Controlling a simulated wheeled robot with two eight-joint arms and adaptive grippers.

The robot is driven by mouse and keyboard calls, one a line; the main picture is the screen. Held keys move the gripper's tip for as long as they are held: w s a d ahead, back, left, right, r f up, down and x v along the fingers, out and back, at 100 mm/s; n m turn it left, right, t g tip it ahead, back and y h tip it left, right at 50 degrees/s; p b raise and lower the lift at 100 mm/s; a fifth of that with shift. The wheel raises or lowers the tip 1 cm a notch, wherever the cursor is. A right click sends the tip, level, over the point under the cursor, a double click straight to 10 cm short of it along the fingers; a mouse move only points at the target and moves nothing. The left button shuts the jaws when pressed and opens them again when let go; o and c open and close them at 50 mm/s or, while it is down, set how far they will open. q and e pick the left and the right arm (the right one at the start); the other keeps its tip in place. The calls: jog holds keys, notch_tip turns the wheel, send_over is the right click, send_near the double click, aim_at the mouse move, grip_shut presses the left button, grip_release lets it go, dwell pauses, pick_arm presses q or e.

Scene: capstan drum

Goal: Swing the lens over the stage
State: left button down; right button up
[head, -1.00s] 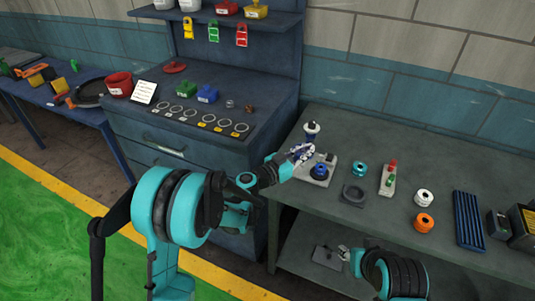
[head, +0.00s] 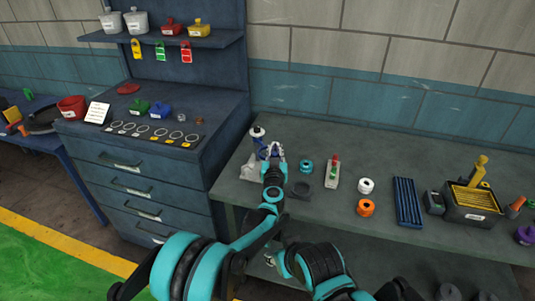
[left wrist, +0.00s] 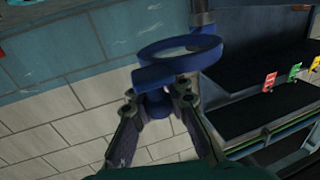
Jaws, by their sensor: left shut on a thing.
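The lens is a blue ring (left wrist: 208,46) with a stubby blue handle, on an arm at a grey post (left wrist: 203,14) in the left wrist view. My left gripper (left wrist: 160,97) is shut on the handle. In the head view the left gripper (head: 275,153) is just right of the stand's post with its pale knob (head: 257,132). The stand's pale base (head: 250,168) shows left of my wrist. The stage is hidden behind my left arm and gripper. My right gripper (head: 271,260) is low, in front of the bench edge; its jaw opening is unclear.
On the grey bench (head: 325,226) a teal spool (head: 306,166), a dark square block (head: 300,190) and a pale strip with red and green parts (head: 333,172) stand right of the stand. White (head: 366,186) and orange (head: 366,208) spools are farther right. A drawer cabinet (head: 140,185) stands left.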

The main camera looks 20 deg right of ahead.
pick_arm(q)
jog(key=shift+d+y, duration=0.15)
jog(key=shift+y, duration=0.15)
jog(key=c, duration=1.6)
grip_release()
jog(key=shift+d, duration=0.1)
jog(key=shift+o, duration=0.5)
jog(key=shift+w, duration=0.15)
notch_tip(320, 180, up, 10)
